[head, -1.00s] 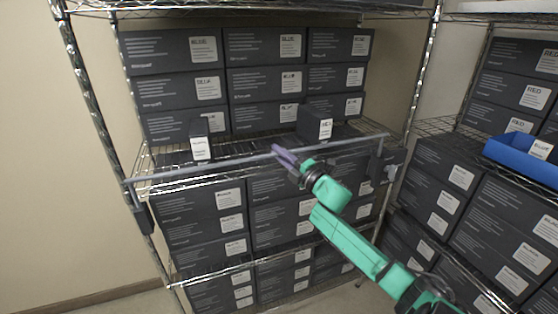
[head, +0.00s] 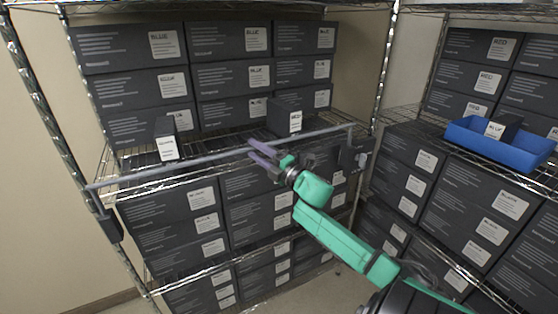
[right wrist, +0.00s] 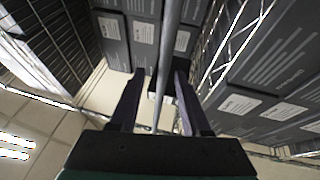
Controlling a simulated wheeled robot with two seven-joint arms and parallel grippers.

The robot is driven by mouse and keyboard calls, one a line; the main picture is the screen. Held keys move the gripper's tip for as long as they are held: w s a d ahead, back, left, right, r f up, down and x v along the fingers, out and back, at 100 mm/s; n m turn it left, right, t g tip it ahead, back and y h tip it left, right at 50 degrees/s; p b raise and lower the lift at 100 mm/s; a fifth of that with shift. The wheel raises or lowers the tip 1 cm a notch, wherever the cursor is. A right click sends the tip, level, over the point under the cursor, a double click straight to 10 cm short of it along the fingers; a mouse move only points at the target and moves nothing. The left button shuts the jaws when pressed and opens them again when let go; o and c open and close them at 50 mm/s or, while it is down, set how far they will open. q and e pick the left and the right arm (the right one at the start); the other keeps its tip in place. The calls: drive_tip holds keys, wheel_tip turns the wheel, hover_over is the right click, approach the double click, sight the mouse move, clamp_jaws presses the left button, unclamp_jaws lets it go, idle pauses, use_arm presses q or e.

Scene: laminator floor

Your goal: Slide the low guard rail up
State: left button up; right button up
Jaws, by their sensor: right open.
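The low guard rail (head: 200,161) is a thin grey bar across the front of the middle wire shelf, with a dark bracket at each end. It stands a little above the shelf's front edge. My right gripper (head: 262,152), with purple fingers on a green arm, is at the rail, right of its middle. In the right wrist view the rail (right wrist: 167,50) runs lengthwise between the two spread fingers of the right gripper (right wrist: 160,78). A gap shows on each side of the bar. My left gripper is not in view.
A small dark box (head: 166,138) and another small box (head: 285,118) stand on the shelf behind the rail. Stacked dark boxes fill the shelves above and below. A blue tray (head: 500,152) holding a small box sits on the right rack.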

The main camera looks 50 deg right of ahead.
drive_tip(key=s+f+b, duration=0.2)
drive_tip(key=s, duration=0.9)
drive_tip(key=shift+s+d, duration=0.35)
